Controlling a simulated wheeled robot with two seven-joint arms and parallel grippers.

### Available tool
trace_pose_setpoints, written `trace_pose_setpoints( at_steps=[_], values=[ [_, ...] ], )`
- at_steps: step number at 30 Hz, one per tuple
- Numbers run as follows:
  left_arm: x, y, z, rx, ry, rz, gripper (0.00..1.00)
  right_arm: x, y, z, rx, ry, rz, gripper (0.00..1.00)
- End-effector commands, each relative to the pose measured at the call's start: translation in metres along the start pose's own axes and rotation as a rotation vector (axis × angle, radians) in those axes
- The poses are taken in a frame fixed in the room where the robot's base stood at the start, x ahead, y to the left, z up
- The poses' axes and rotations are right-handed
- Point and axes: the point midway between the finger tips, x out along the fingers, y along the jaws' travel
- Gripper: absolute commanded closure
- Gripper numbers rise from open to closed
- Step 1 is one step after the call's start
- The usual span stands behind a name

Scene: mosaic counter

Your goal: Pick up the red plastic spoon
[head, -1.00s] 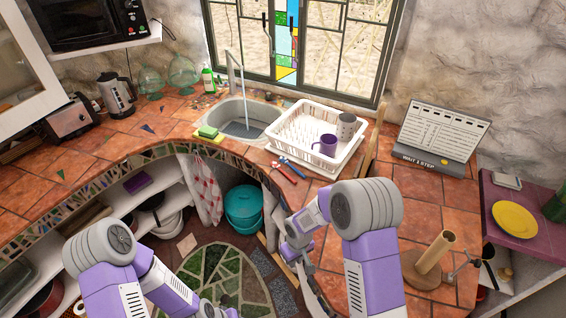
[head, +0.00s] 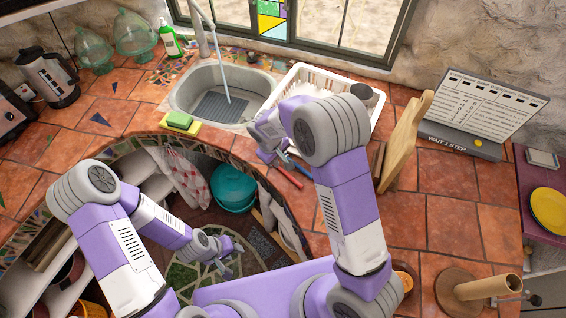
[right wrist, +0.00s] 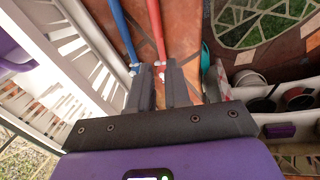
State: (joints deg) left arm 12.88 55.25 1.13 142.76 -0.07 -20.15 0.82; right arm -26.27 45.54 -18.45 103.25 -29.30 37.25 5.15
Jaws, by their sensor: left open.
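A thin red handle, the red plastic spoon (right wrist: 157,28), lies on the tiled counter. It also shows in the head view (head: 290,177), in front of the dish rack. In the right wrist view its pale near end sits by the gap between my right fingertips; its far end is cut off. My right gripper (right wrist: 158,72) is open, with bare tile showing between the fingers; I cannot tell whether it touches the handle. The arm partly hides this spot in the head view. My left gripper (head: 236,255) is open and empty, low over the floor mosaic.
A blue-handled utensil (right wrist: 122,32) lies just left of the red one, by the left finger. The white dish rack (right wrist: 50,85) stands close beside it. The sink (head: 185,95), sponge (head: 180,121) and cutting board (head: 405,140) are nearby.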

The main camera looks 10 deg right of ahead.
Motion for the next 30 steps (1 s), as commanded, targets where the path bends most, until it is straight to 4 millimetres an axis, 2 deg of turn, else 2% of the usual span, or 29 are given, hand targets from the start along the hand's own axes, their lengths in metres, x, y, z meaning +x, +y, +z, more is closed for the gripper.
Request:
trace_pose_setpoints(
  at_steps=[14,22,26,30],
  values=[
    [-0.005,0.002,0.0,0.0,0.001,0.0,0.57,0.06,0.0,-0.006,0.001,-0.002,0.0,0.83],
    [-0.005,0.002,0.0,0.0,0.001,0.0,0.57,0.063,0.0,-0.007,0.001,0.001,0.0,0.83],
    [-0.005,0.002,0.0,0.0,0.001,0.0,0.57,0.063,0.0,-0.007,0.001,0.001,0.0,1.0],
    [-0.005,0.002,0.0,0.0,0.001,0.0,0.57,0.063,0.0,-0.007,0.001,0.0,0.0,1.0]
  ],
)
